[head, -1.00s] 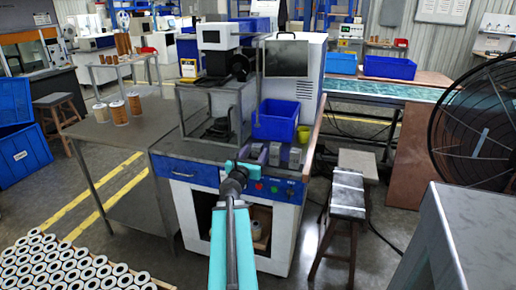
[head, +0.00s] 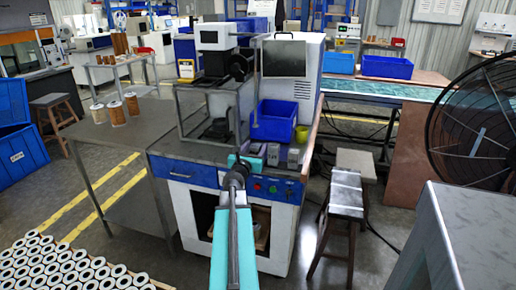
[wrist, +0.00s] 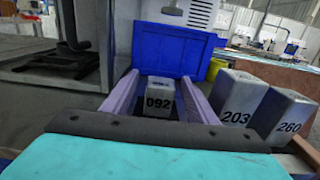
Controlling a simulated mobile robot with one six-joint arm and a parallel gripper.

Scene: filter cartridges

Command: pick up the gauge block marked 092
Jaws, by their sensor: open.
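The gauge block marked 092 (wrist: 160,92) is a small grey block that stands upright between the two fingers of my gripper (wrist: 153,95) in the wrist view. The fingers are apart, with a gap on each side of the block. In the head view my gripper (head: 246,160) is at the front edge of the workbench, and the 092 block is hard to make out there. Block 203 (wrist: 238,106) and block 260 (wrist: 285,110) stand to the right of the right finger. In the head view they show as small grey blocks.
A blue bin (wrist: 176,50) stands right behind the 092 block; it also shows in the head view (head: 273,121). A yellow-green cup (head: 302,133) is beside it. A metal frame with a machine (head: 215,95) stands left on the bench. A stool (head: 345,195) is to the right.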

